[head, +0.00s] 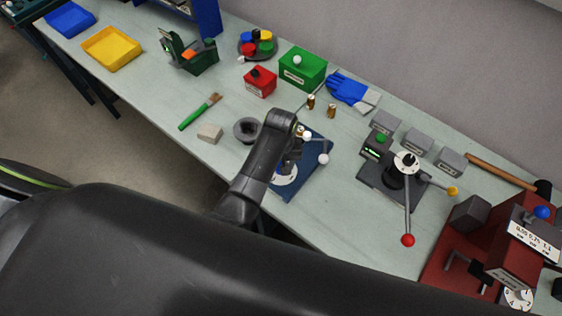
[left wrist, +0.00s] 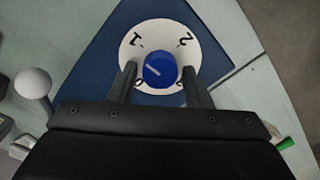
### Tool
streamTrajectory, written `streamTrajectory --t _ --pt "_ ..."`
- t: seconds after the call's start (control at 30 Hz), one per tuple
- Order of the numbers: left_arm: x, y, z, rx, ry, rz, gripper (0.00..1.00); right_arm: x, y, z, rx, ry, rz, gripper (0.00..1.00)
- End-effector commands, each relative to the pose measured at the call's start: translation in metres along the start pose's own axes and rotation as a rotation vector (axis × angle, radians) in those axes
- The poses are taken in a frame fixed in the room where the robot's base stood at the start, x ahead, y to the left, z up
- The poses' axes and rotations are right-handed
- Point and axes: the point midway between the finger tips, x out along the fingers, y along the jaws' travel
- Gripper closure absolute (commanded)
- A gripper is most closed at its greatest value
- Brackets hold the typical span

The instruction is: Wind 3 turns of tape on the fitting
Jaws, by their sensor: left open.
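A blue plate (head: 308,176) on the bench carries a white numbered dial (head: 286,174) and an arm with a white ball (head: 323,159). In the left wrist view a round blue knob (left wrist: 160,69) with a pale pointer line sits at the middle of the white dial (left wrist: 160,38). My left gripper (left wrist: 159,78) is open, its fingers on either side of the knob; contact cannot be told. In the head view my left arm hides much of the plate and the knob. Two small brass fittings (head: 331,111) stand behind the plate. My right gripper is not in view.
A grey ring-shaped dish (head: 246,130) and a beige block (head: 209,133) lie left of the plate. A dark device with red- and yellow-ended handles (head: 398,178) stands to its right. Green (head: 303,69) and red boxes (head: 260,83) and blue gloves (head: 350,91) are behind.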

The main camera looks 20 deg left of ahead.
Motion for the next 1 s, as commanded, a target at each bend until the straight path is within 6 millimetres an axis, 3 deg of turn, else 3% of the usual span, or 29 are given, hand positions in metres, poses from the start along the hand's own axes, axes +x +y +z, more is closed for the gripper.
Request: streamTrajectory --t 0.6,0.9,1.0 --pt "0.0001 -0.0007 0.0002 -0.453 0.000 0.000 0.55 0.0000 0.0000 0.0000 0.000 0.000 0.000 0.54" --pt "0.0001 -0.0007 0.0002 -0.504 0.000 0.000 0.55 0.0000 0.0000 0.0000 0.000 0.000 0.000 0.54" --pt "0.0001 -0.0007 0.0002 -0.503 0.000 0.000 0.66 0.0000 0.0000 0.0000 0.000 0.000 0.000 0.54"
